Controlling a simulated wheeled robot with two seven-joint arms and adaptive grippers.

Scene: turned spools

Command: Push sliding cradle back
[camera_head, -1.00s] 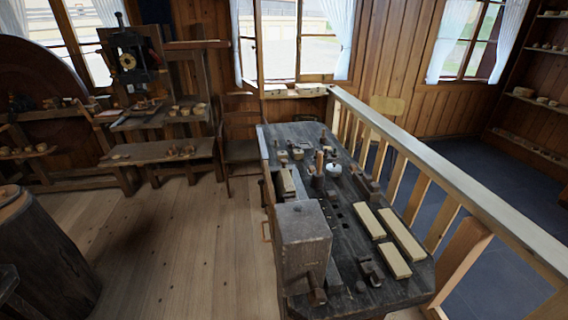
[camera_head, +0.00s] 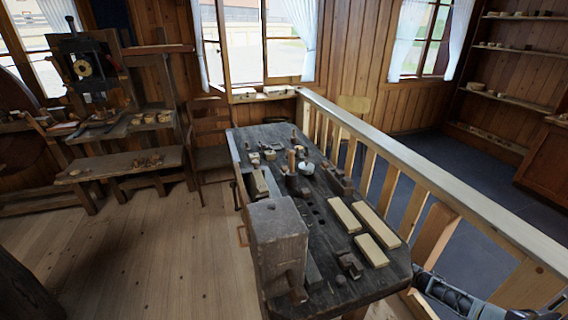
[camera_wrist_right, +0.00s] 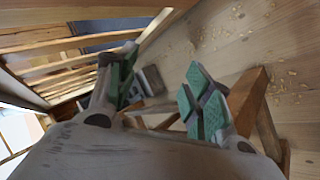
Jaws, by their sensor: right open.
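I cannot tell for sure which part is the sliding cradle. The dark workbench (camera_head: 335,285) stands in the middle of the head view. A large weathered wooden block (camera_head: 278,232) sits at its near left edge, with a short wooden piece (camera_head: 297,288) at its front. A small dark wooden fixture (camera_head: 350,265) lies near the bench's front right. My right gripper (camera_wrist_right: 163,92) is open and empty in the right wrist view, its green-padded fingers apart above the floor. In the head view my right arm enters at the lower right, beyond the bench's right end. My left gripper is out of view.
Several pale wooden bars (camera_head: 376,222) lie on the bench's right side, with small tools and a white pot (camera_head: 306,168) farther back. A wooden railing (camera_head: 425,180) runs close along the bench's right. The plank floor (camera_head: 160,250) left of the bench is clear.

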